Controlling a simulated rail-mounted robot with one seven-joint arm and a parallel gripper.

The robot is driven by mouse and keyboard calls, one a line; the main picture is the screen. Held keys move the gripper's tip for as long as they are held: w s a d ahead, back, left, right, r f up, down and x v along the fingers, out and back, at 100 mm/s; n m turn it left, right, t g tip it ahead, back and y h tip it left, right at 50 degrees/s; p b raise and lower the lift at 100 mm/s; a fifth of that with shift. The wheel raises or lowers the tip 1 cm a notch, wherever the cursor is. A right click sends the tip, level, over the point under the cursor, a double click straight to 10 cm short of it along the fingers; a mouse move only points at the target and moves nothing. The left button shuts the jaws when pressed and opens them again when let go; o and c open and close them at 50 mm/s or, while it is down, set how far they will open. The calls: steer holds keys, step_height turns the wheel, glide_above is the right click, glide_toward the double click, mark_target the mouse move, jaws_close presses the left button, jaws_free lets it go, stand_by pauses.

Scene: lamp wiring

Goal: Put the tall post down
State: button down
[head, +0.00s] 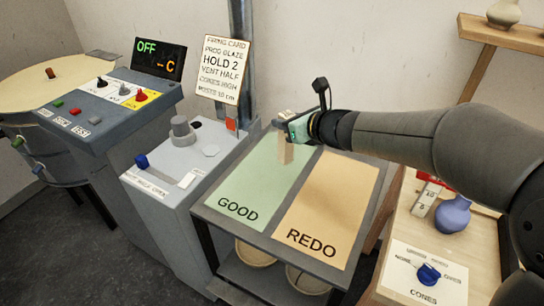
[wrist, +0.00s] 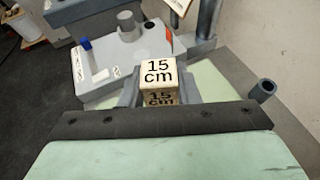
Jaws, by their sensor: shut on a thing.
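The tall post (wrist: 158,70) is a pale block marked "15 cm" in the wrist view. My gripper (wrist: 160,92) is shut on it, with a finger on each side. In the head view my gripper (head: 292,130) is over the far part of the green GOOD panel (head: 243,180). The beige lower part of the post (head: 286,153) hangs below the fingers there, upright. I cannot tell whether its foot touches the panel.
The orange REDO panel (head: 328,205) lies right of GOOD and is bare. A grey vent box (head: 180,165) and a firing card (head: 222,68) stand to the left. A blue vase (head: 453,214) and a white block (head: 424,200) stand on the wooden table at right.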

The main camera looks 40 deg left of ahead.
steer(key=w+a+f+p, duration=0.2)
steer(key=w+a+f, duration=0.7)
steer(key=f, duration=0.4)
steer(key=shift+a+p, duration=0.4)
steer(key=shift+a, duration=0.35)
steer(key=shift+f, duration=0.2)
steer(key=c, duration=1.1)
jaws_free()
steer(key=shift+r, duration=0.1)
